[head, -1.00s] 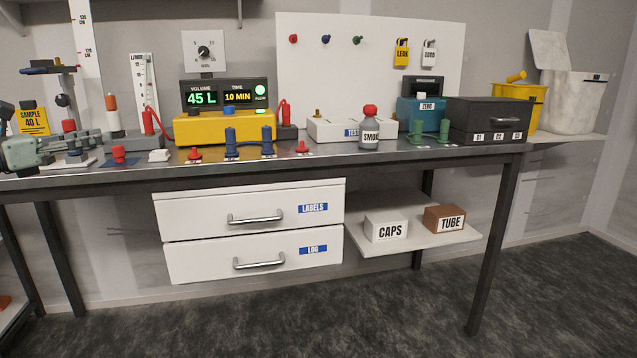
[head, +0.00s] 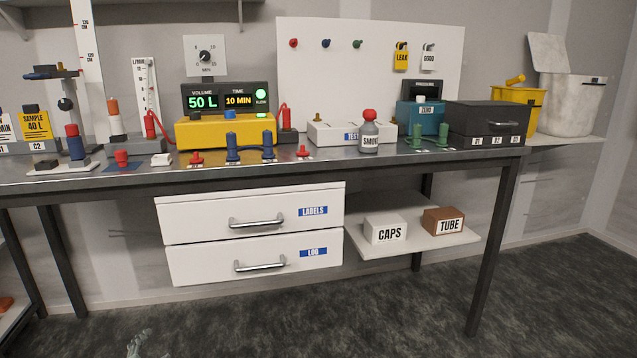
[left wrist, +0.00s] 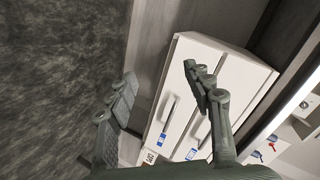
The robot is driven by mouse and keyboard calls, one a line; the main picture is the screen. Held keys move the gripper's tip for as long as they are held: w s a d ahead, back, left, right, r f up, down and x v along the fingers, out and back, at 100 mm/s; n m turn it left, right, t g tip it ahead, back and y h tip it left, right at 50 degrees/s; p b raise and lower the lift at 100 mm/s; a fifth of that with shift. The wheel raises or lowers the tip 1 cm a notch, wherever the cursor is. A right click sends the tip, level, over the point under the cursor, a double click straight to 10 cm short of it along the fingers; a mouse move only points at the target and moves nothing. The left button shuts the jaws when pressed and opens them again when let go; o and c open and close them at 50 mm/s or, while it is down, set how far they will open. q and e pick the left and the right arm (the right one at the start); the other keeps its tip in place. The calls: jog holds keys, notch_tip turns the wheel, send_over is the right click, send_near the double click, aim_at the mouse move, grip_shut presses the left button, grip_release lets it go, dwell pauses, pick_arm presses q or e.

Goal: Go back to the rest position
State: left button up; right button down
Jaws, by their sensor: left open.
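My left gripper (left wrist: 160,75) is open and empty in the left wrist view, its two grey-green fingers spread wide. In the head view only a small part of it (head: 138,344) shows at the bottom edge, low in front of the bench and over the dark floor. It is apart from the workbench (head: 400,163) and touches nothing that I can see. The white drawer unit (head: 190,217) is shut; it also shows beyond the fingers in the left wrist view (left wrist: 205,60). My right gripper is not in view.
On the bench stand a yellow pump (head: 222,131) with a display reading 50 L and 10 MIN, a smoke bottle (head: 369,138), and a dark drawer box (head: 485,120). A low shelf holds a CAPS box (head: 385,229) and a TUBE box (head: 444,221). The floor in front is clear.

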pick_arm(q)
jog(key=s+d+f+n+g, duration=0.2)
jog(key=s+f, duration=0.3)
jog(key=s, duration=0.5)
jog(key=s+d+f+n+g+h, duration=0.1)
jog(key=s+d+f+n+g, duration=0.2)
jog(key=s, duration=0.7)
jog(key=s+d+f+n+g, duration=0.3)
jog(key=s+d+f+g, duration=0.1)
jog(key=s, duration=0.6)
notch_tip(320, 180, down, 3)
jog(key=shift+r+g+h, duration=0.2)
jog(key=shift+g+h, duration=0.2)
jog(key=shift+g, duration=0.2)
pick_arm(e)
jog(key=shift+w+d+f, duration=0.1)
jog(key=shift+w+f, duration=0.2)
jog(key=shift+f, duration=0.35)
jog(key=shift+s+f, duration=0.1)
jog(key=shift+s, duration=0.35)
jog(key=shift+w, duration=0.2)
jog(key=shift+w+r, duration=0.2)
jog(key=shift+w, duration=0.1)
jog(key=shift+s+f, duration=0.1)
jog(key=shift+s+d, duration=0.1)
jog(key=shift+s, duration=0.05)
